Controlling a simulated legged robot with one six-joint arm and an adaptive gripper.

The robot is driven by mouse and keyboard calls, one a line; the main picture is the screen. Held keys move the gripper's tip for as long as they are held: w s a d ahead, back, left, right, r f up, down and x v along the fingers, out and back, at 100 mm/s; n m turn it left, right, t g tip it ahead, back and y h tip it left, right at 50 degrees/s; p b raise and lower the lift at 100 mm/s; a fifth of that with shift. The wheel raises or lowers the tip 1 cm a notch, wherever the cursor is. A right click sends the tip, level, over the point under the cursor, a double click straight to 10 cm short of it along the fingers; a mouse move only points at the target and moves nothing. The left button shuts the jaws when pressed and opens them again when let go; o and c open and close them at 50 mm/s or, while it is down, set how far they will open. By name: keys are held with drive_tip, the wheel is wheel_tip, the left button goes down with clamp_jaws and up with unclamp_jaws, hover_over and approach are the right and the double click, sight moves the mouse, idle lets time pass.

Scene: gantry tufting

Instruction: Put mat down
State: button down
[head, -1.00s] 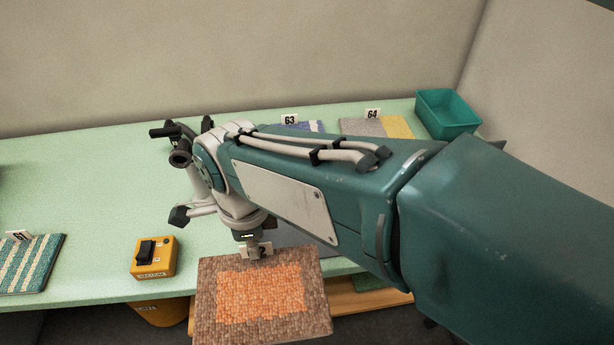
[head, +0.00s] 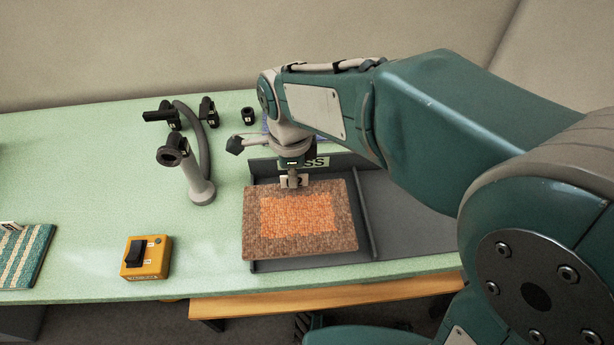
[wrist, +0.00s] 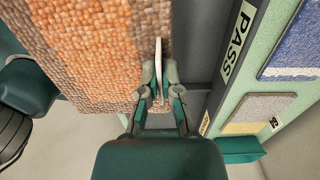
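The mat (head: 335,235), with a brown border and orange middle, lies roughly flat over the left bay of the grey PASS tray (head: 366,215). Its left edge reaches slightly past the tray's left side. My gripper (head: 292,182) is at the mat's far edge, shut on the pale tag there. In the wrist view, my fingers (wrist: 160,98) pinch this thin tag beside the mat's nubbly pile (wrist: 90,45). Whether the mat touches the tray floor is hidden. The PASS sign (wrist: 239,38) stands behind the mat.
A yellow switch box (head: 146,258) and a striped mat (head: 22,255) sit to the left. A grey stand with a hose (head: 201,190) is close to the tray's left. The tray's right bay (head: 405,215) looks bare. A blue mat (wrist: 295,45) lies behind the sign.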

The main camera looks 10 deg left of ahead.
drive_tip(key=w+f, duration=0.2)
drive_tip(key=w+d+f, duration=0.1)
drive_tip(key=w+f, duration=0.1)
drive_tip(key=f, duration=0.1)
drive_tip(key=shift+w+d+f, duration=0.3)
drive_tip(key=shift+w+f, duration=0.05)
drive_tip(key=shift+f, duration=0.8)
drive_tip(key=shift+w+f, duration=0.15)
drive_tip(key=shift+f, duration=0.8)
drive_tip(key=c, duration=0.8)
unclamp_jaws()
